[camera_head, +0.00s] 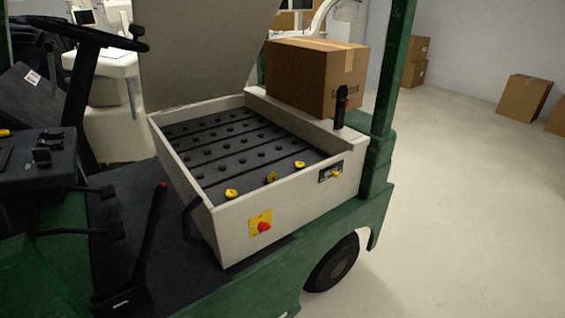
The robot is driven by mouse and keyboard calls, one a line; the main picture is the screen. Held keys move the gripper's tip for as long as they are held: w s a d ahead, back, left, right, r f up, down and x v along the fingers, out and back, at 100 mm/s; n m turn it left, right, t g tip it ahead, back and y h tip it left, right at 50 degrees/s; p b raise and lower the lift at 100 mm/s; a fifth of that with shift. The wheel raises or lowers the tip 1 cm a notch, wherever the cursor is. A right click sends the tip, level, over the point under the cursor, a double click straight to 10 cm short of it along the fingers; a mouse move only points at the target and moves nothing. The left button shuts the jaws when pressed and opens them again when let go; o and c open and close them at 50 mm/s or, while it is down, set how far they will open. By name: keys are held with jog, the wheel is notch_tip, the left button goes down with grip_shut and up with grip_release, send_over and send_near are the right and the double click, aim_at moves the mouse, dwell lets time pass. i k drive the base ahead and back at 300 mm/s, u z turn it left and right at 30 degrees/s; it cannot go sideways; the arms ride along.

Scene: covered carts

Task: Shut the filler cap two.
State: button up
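The open battery box (235,215) of a green cart holds dark cells with rows of black plugs. Three yellow filler caps show along its near side: a left one (231,193), a middle one (271,177) and a right one (299,164). The middle cap looks tipped up, while the other two look flat. No number shows on the caps, so I cannot tell from marks which is two. My gripper is not in view.
A raised grey cover (205,55) stands behind the box. A cardboard box (315,75) and a black upright device (340,106) sit on its right ledge. A red knob (264,227) is on the front wall.

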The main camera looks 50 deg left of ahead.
aim_at(272, 178)
jog(key=u, duration=0.45)
jog(key=i, duration=1.3)
jog(key=u, duration=1.85)
jog(key=i, duration=1)
jog(key=u, duration=1)
